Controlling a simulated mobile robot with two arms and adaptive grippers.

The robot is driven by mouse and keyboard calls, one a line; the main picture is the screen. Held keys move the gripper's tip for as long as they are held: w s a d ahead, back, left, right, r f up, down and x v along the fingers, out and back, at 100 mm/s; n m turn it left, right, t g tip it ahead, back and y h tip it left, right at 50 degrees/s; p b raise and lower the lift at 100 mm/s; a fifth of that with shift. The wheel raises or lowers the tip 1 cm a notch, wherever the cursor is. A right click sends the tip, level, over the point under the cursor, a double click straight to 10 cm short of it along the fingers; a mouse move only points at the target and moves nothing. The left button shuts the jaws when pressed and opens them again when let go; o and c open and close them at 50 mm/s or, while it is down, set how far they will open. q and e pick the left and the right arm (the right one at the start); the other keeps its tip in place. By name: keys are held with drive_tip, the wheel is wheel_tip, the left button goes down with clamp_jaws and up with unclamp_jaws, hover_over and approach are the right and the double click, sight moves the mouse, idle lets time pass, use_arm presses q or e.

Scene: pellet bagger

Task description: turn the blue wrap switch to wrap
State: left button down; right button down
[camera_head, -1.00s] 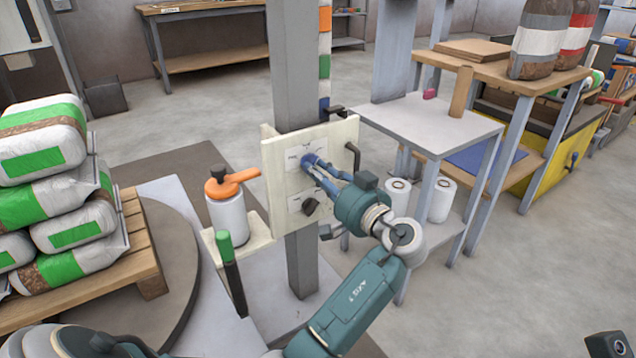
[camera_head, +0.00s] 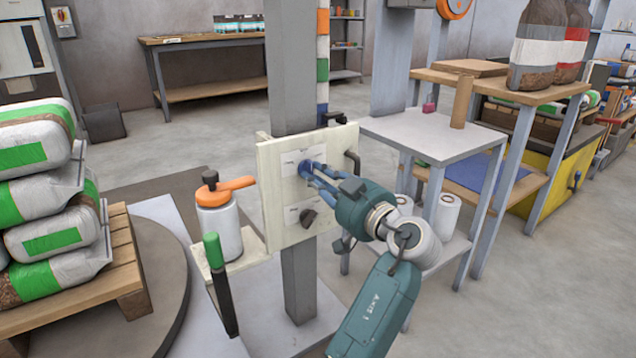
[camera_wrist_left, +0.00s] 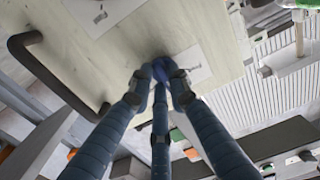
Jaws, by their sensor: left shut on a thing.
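The blue wrap switch (camera_head: 305,168) sits on the upper part of a cream panel (camera_head: 268,195) fixed to a grey post. My left gripper (camera_head: 311,171) is at the panel face with its fingers closed around the switch, and they hide most of it. In the left wrist view the blue knob (camera_wrist_left: 161,66) shows between the fingertips of my left gripper (camera_wrist_left: 160,78). The switch's pointing direction is hidden by the fingers. A black knob (camera_head: 308,218) sits lower on the same panel, apart from the gripper. My right gripper is not in view.
A dark handle (camera_head: 352,163) is at the panel's right edge. Stacked bags (camera_head: 50,240) lie on a pallet at left; a grey table (camera_head: 425,135) stands at right.

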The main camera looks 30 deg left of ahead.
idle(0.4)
use_arm(q)
drive_tip(key=c, duration=1.6)
unclamp_jaws()
drive_tip(key=shift+d, duration=0.1)
drive_tip(key=shift+c, duration=0.2)
wheel_tip(320, 180, up, 10)
drive_tip(key=shift+f, duration=0.1)
